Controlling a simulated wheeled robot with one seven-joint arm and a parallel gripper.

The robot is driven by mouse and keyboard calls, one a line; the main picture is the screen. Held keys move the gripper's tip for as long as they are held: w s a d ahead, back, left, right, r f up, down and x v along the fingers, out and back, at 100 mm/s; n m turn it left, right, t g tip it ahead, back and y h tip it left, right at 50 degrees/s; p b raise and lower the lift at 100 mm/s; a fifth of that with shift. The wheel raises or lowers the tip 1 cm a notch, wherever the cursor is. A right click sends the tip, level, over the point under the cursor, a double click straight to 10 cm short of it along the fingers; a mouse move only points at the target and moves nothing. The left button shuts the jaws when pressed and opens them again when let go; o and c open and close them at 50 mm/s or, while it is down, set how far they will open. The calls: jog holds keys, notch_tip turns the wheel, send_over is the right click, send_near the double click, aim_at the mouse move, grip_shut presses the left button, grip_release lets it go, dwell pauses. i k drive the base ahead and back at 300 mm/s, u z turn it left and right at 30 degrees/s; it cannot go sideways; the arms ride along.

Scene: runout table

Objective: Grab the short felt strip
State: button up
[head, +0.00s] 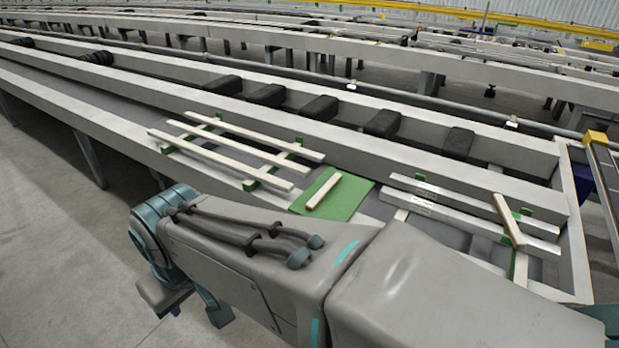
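A short cream strip (323,191) lies on a green mat (345,204) on the grey table, in the middle of the head view. It looks like the short felt strip. Several longer cream strips (238,154) lie to its left across green supports. Another short pale strip (508,220) lies at the right, across metal bars. My arm crosses the lower part of the view, in front of the table. I cannot make out my gripper's fingers; nothing is seen held.
Silvery bars (470,207) rest on green supports right of the mat. Dark blocks (382,123) stand in a row in the channel behind. The table has a raised pale front edge (110,115). Bare floor (50,250) lies at the left.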

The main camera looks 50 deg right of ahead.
aim_at(321, 195)
jog(key=z, duration=0.7)
jog(key=i, duration=0.8)
jog(key=z, duration=1.15)
jog(key=i, duration=0.3)
jog(key=z, duration=0.3)
